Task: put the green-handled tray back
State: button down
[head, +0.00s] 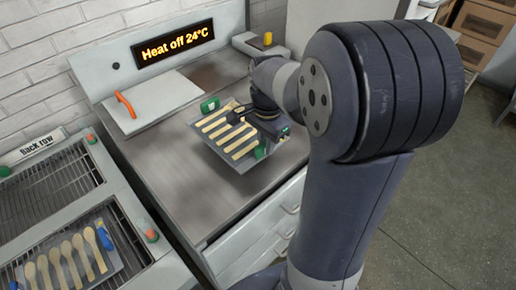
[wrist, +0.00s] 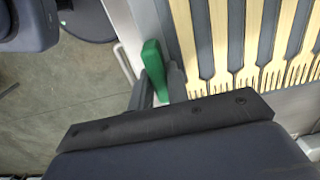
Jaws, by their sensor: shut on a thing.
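The green-handled tray (head: 212,146) is over the steel worktop below the display, and I cannot tell whether it rests there or is just above. It carries several pale wooden forks, whose tines show in the wrist view. One green handle (head: 210,104) is at its far left end; the other (head: 261,151) is at its near right side, by my gripper (head: 272,136). In the wrist view my gripper (wrist: 160,92) is shut on a green handle (wrist: 153,68) at the tray's edge. The gripper's own body hides part of the handle.
Left, a wire rack labelled "Back row" (head: 36,147) has an empty back part (head: 50,190); a blue-handled tray (head: 30,276) of spoons sits in its front part. The display (head: 173,48) reads "Heat off 24°C".

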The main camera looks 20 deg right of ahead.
aim_at(266, 156)
jog(key=shift+f, duration=2.7)
jog(key=c, duration=1.4)
grip_release()
jog(key=shift+o, duration=0.2)
notch_tip(266, 156, up, 12)
jog(key=shift+r, duration=0.1)
